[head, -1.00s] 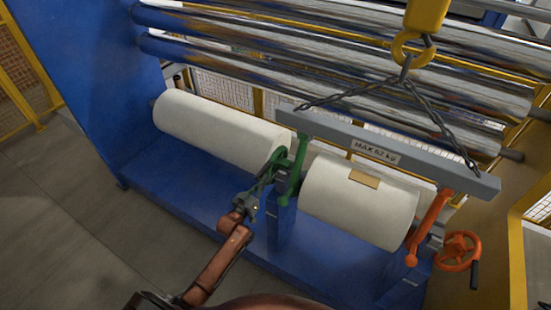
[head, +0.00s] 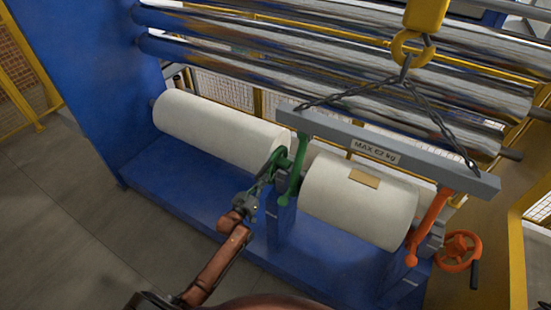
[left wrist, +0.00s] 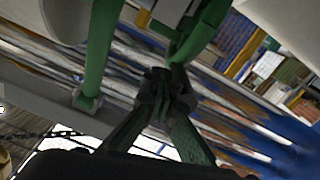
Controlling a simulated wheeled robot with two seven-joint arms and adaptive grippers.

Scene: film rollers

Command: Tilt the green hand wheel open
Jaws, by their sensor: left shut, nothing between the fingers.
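The green hand wheel (head: 278,157) is seen nearly edge-on beside the blue post between the two white rolls, partly hidden by the green hook. My left gripper (head: 264,180) is at the wheel's lower left side, with its fingers pointing up toward it. In the left wrist view, the dark fingers (left wrist: 166,92) come together, shut on nothing. A green part (left wrist: 197,38), likely of the wheel, lies just beyond the fingertips; I cannot tell whether they touch. My right gripper is not in view.
A grey lifting beam (head: 380,152) hangs by chains from a yellow hook (head: 412,48). Its green hook (head: 298,170) is close to my left gripper; its orange hook (head: 428,225) is at right. An orange hand wheel (head: 458,250) is farther right. Floor at left is clear.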

